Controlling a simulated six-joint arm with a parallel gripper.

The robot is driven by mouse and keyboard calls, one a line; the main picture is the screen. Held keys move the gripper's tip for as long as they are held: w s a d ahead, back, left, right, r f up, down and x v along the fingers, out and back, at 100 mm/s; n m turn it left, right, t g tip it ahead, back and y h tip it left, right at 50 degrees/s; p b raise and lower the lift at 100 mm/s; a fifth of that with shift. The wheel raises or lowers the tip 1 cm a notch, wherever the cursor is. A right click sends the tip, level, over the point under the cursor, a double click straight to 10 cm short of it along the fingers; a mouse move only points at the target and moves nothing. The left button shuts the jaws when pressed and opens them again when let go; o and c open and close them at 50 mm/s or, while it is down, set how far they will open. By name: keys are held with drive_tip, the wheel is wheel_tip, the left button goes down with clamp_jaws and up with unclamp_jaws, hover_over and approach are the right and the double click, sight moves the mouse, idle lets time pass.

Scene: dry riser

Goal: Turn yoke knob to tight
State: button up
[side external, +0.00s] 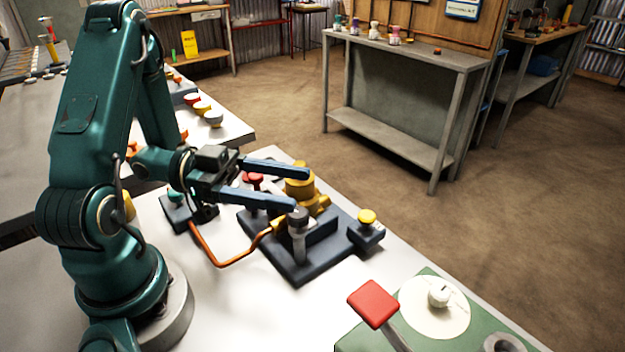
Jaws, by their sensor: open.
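My gripper (298,186) reaches right over the dark fixture plate (310,262), its two long blue fingers apart. Nothing is clearly held between them. A brass fitting (300,190) stands on the plate, partly hidden by the fingers. A black knob (298,216) on a grey metal post stands at the near side, just by the near fingertip; I cannot tell whether they touch. A white knob (438,296) sits on a cream dial (452,318) on the green panel (385,335), well away from my gripper. No readable label shows which is the yoke knob.
An orange hose (232,262) loops over the white bench left of the plate. A yellow button (367,216) stands right of it, and red knobs (256,180) stand behind. A red-topped lever (373,303) rises at the front. Bare bench lies between plate and green panel.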

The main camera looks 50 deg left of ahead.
sight(298, 219)
drive_tip(key=w+d+f, duration=0.3)
drive_tip(key=d+f, duration=0.1)
drive_tip(key=shift+f, duration=0.3)
idle(0.7)
